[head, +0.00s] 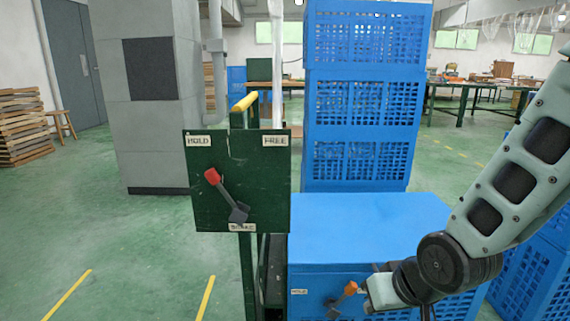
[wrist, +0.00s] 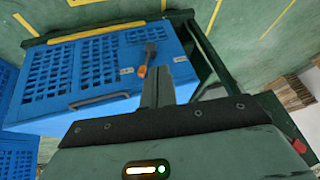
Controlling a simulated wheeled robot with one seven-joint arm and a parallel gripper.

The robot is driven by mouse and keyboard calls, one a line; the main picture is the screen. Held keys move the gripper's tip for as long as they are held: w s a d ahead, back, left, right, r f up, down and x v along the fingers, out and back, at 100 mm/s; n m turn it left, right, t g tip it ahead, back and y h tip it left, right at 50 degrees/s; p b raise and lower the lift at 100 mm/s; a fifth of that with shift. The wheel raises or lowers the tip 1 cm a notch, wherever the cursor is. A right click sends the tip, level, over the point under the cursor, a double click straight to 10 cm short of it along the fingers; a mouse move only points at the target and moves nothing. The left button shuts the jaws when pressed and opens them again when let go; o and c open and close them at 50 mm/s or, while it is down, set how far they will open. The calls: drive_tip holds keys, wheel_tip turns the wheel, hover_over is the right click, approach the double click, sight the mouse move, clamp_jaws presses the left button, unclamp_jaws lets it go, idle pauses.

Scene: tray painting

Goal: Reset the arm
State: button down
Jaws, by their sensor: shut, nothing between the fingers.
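A small lever with an orange tip (head: 350,288) sits on the crate's front, tilted up to the right. It also shows in the wrist view (wrist: 142,70), just beyond the fingers and apparently apart from them. A larger red-tipped lever (head: 212,176) on a green board (head: 260,180) tilts up-left towards the HOLD label.
Tall stacked blue crates (head: 365,100) stand behind the low blue crate (head: 350,225). More blue crate wall (head: 535,280) is at the right, close to my arm. A grey pillar (head: 150,120) stands left. Green floor (head: 90,225) is clear at the left.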

drive_tip(key=s+a+r+n+g+h, duration=0.1)
drive_tip(key=s+r+n+g, duration=0.25)
drive_tip(key=s, duration=0.55)
drive_tip(key=s+a+r+n+g+h, duration=0.15)
drive_tip(key=s+r, duration=0.25)
drive_tip(key=s, duration=0.4)
wheel_tip(320, 180, up, 37)
drive_tip(key=p, duration=3.8)
drive_tip(key=shift+s+d+r+n, duration=0.15)
drive_tip(key=shift+d+r+n, duration=0.05)
drive_tip(key=shift+d+n, duration=0.1)
